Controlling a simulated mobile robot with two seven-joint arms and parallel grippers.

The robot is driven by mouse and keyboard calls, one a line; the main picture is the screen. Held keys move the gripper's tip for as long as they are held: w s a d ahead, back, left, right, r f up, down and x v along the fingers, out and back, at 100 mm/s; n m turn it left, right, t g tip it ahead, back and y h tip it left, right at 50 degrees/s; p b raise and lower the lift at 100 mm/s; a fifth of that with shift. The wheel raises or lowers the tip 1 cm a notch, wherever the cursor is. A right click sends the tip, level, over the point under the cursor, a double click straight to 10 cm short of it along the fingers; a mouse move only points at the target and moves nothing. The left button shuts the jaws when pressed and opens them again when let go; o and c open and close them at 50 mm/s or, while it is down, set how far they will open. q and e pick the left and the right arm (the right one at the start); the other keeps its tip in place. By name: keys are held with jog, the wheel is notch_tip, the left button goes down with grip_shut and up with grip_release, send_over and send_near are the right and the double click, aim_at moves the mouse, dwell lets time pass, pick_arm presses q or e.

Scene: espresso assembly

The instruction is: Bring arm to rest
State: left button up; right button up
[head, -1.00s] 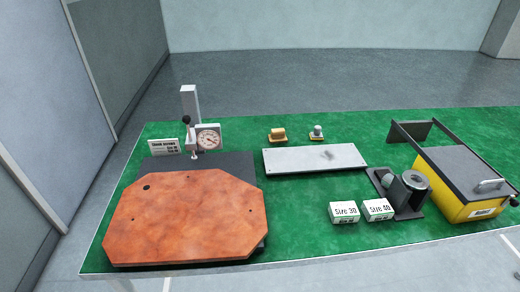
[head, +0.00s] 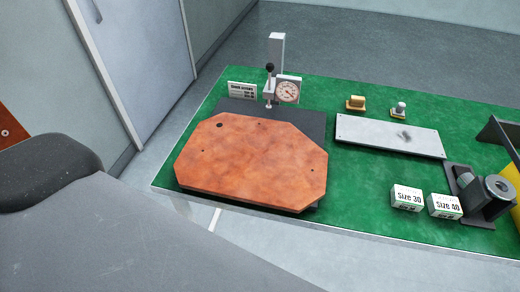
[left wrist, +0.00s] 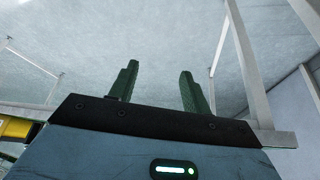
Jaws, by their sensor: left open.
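My left gripper (left wrist: 158,85) shows in the left wrist view, its two dark green fingers wide apart with nothing between them. Behind the fingers are a pale grey surface and light frame legs. In the head view a large dark grey part of my own body (head: 110,235) fills the lower left, and neither gripper's fingers show there. My right gripper is in neither view.
A green-topped table (head: 360,215) carries an orange-brown board (head: 250,165), a dial gauge (head: 287,91), a light grey plate (head: 390,135), two small labelled boxes (head: 407,198) and a dark fixture (head: 490,195). A wall and door (head: 140,60) stand at left.

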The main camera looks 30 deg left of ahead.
pick_arm(q)
jog(key=shift+w+d+f+t+h, duration=0.15)
jog(key=shift+w+d+f+t, duration=0.1)
jog(key=shift+f+t, duration=0.3)
jog(key=shift+w+d+f+t+h, duration=0.1)
jog(key=shift+w+f+t, duration=0.1)
jog(key=shift+f+t, duration=0.35)
jog(key=shift+w+d+f+t+h, duration=0.15)
jog(key=shift+w+d+f+t, duration=0.15)
jog(key=shift+t, duration=0.4)
jog(key=shift+a, duration=0.1)
